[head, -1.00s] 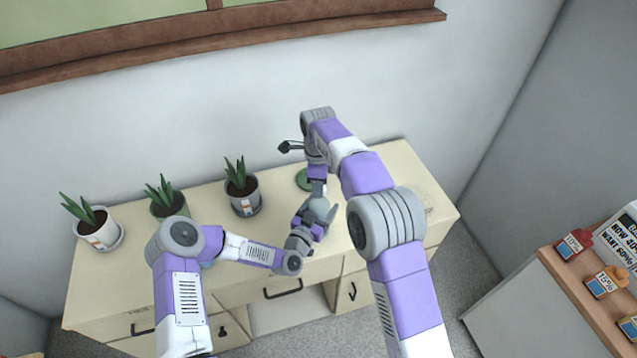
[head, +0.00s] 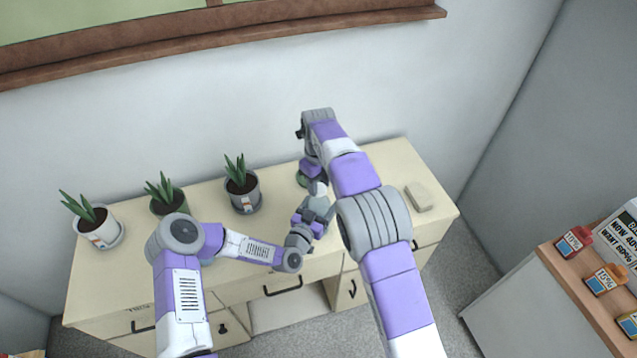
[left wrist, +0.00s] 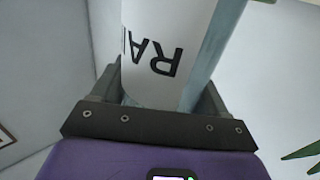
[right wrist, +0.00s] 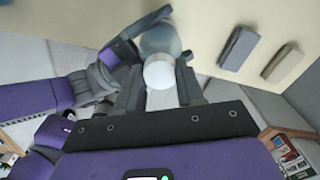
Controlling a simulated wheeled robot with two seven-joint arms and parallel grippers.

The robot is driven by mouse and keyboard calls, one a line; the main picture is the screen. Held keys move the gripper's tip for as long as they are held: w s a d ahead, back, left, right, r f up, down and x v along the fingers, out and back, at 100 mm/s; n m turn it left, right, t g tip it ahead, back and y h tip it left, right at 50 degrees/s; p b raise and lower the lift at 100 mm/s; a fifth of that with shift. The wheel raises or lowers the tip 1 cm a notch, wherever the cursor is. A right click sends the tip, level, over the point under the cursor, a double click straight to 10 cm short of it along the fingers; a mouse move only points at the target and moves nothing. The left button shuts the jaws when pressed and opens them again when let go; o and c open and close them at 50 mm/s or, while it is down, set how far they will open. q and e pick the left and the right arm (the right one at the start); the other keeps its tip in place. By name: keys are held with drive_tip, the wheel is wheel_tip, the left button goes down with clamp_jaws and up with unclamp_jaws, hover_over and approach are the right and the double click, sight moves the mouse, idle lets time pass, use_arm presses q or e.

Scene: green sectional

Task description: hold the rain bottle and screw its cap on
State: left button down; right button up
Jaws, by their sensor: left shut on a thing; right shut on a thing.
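The rain bottle (left wrist: 160,55) fills the upper middle of the left wrist view, with a white label reading "RA" and a bluish side. My left gripper (left wrist: 155,92) is shut on it. In the right wrist view the round bluish bottle (right wrist: 158,40) shows behind the white cap (right wrist: 160,74). My right gripper (right wrist: 160,85) is shut on the cap, which lines up over the bottle. I cannot tell whether the cap touches the bottle or how far it is seated. In the head view my left gripper (head: 318,207) is close below my right gripper (head: 318,186); the bottle is mostly hidden there.
Potted plants (head: 243,190) stand along the back left of the cream desk (head: 110,285). A beige block (head: 418,197) lies at right. The desk's front left is clear.

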drive_tip(key=m, duration=0.4)
drive_tip(key=shift+m, duration=0.3)
drive_tip(key=o, duration=1)
drive_tip(key=shift+r, duration=2.3)
drive_tip(key=shift+c, duration=0.2)
